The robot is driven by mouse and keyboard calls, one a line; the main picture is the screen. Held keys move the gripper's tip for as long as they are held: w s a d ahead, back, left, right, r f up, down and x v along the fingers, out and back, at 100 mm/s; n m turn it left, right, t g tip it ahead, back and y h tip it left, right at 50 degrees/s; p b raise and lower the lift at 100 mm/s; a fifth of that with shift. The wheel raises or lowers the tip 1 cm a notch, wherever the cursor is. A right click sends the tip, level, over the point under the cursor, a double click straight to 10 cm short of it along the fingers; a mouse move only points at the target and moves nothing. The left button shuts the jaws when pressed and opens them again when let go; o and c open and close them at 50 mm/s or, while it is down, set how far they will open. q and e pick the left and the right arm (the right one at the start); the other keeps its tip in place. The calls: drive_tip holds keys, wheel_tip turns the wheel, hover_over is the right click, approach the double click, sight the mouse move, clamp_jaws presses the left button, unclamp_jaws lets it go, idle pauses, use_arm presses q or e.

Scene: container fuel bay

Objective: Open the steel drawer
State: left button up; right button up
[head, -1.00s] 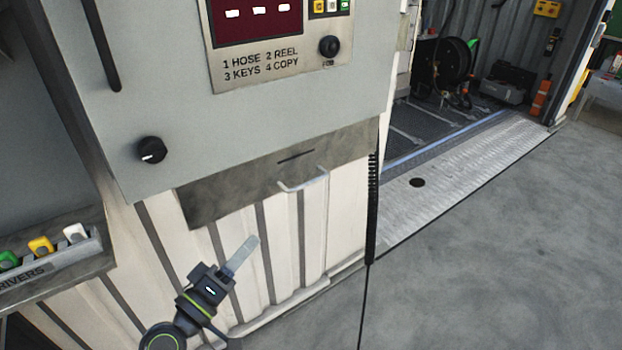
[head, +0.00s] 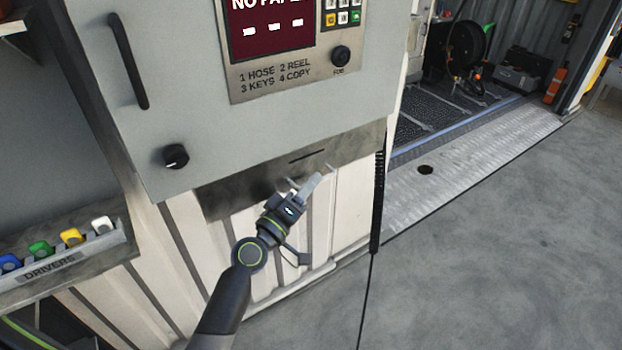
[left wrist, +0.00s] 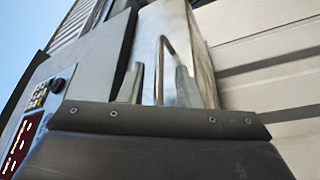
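The steel drawer (head: 243,190) is a grey metal front below the grey cabinet and looks shut. Its thin bar handle is mostly hidden behind my left gripper (head: 309,184) in the head view. In the left wrist view the handle (left wrist: 164,62) stands between the two fingers of my left gripper (left wrist: 158,72). The fingers are apart, with a gap on each side of the bar. I cannot tell how deep the bar sits between them. My right gripper is in neither view.
The cabinet carries a black knob (head: 175,157), a long black handle (head: 129,62) and a red display (head: 270,27). A drivers rack (head: 60,262) is at the left. Ribbed white wall (head: 335,220) lies below the drawer. Open floor (head: 500,240) is at the right.

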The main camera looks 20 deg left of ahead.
use_arm(q)
drive_tip(key=shift+w+d+r, duration=0.15)
drive_tip(key=shift+w, duration=0.25)
clamp_jaws()
